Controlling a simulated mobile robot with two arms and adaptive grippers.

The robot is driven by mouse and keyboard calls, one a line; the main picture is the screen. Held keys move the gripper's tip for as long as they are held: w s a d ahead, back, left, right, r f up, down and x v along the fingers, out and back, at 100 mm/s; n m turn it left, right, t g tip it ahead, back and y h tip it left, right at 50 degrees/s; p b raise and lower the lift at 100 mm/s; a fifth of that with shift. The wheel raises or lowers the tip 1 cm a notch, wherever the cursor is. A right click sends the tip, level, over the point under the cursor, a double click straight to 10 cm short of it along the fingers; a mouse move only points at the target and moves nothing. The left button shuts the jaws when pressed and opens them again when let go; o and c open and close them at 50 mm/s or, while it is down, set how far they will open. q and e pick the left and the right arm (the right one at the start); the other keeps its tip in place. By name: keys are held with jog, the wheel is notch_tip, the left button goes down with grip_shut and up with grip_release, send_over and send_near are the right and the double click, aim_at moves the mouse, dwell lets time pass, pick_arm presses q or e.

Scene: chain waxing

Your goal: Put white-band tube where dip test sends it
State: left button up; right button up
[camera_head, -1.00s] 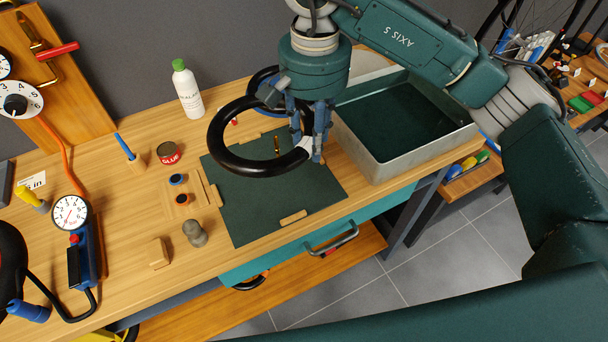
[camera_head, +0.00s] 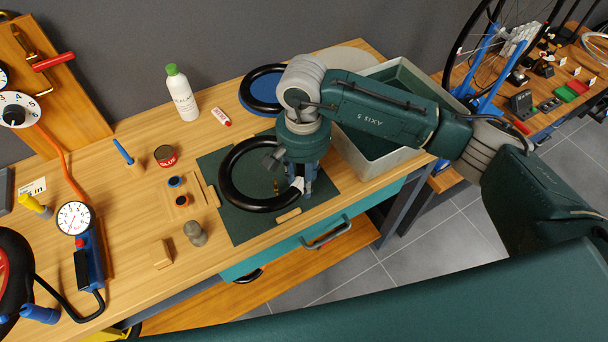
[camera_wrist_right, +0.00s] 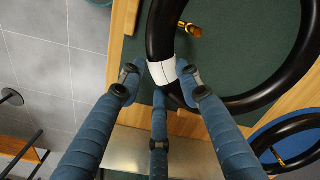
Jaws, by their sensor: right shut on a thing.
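The white-band tube (camera_head: 228,178) is a black ring with a white band (camera_head: 298,184) and a brass valve inside its loop. It lies flat on or just above the dark green mat (camera_head: 238,226); I cannot tell if it touches. My right gripper (camera_head: 303,194) points down and is shut on the tube at the white band. The right wrist view shows the fingers (camera_wrist_right: 160,82) around the band (camera_wrist_right: 162,72). The grey dip tub (camera_head: 378,170) stands right of the mat, partly behind my right arm. My left gripper is out of view.
Another black tube (camera_head: 245,95) lies on a blue disc (camera_head: 262,88) behind the mat. A white bottle (camera_head: 184,98), a glue tin (camera_head: 166,156) and small jars stand left of the mat. A pump with a gauge (camera_head: 73,217) stands further left. A drawer (camera_head: 310,235) is below the front edge.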

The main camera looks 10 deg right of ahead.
jog(key=o, duration=1.3)
jog(key=shift+r+b, duration=0.35)
jog(key=shift+r, duration=0.25)
notch_tip(320, 180, up, 11)
jog(key=b, duration=0.3)
jog(key=shift+b, duration=0.35)
jog(key=shift+a+f, duration=0.1)
